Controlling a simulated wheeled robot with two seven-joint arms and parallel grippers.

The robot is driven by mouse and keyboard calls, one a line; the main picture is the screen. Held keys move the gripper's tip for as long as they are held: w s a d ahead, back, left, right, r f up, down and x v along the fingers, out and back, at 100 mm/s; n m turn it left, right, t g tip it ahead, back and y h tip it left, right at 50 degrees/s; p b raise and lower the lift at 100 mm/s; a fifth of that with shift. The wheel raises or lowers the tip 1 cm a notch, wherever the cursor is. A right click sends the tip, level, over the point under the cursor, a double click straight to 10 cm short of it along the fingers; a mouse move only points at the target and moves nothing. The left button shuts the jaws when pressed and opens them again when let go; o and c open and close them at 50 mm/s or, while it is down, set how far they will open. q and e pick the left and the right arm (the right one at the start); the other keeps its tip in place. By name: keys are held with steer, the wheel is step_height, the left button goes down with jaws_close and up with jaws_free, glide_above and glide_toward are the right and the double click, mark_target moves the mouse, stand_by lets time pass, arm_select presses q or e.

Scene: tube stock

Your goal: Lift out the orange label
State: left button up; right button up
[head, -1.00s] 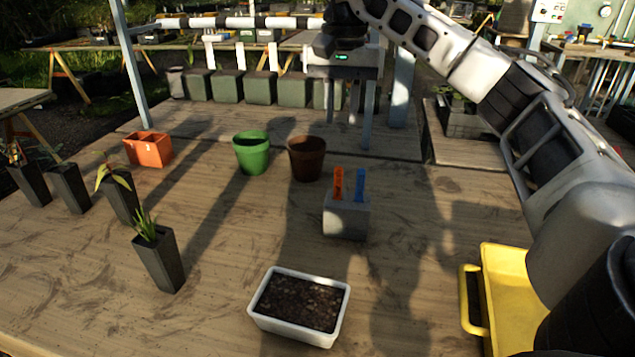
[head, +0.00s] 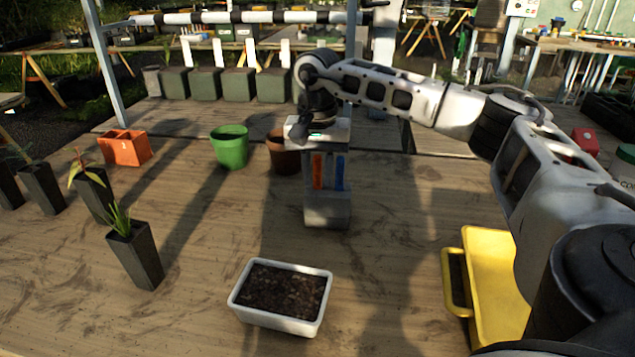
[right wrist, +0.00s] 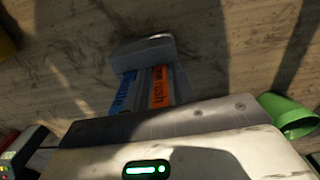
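The orange label (head: 317,171) stands upright in a grey block (head: 327,210) on the table, left of a blue label (head: 339,172). My right gripper (head: 328,186) is above the block, pointing down, with its fingers apart around or just behind the labels; I cannot tell which. It does not appear closed on either label. In the right wrist view the orange label (right wrist: 159,88) and the blue label (right wrist: 125,93) lie in front of the gripper body, with the block (right wrist: 142,50) beyond. My left gripper is not in view.
A brown pot (head: 283,154) stands close behind and left of the block, with a green pot (head: 230,148) beside it. A white tub of soil (head: 236,300) is in front. A yellow tray (head: 492,245) lies at right. Dark potted plants (head: 136,258) stand at left.

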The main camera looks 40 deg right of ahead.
steer(key=shift+f, duration=0.25)
jaws_close()
step_height(320, 180, up, 10)
steer(key=shift+r+p, duration=0.1)
steer(key=shift+p, duration=0.25)
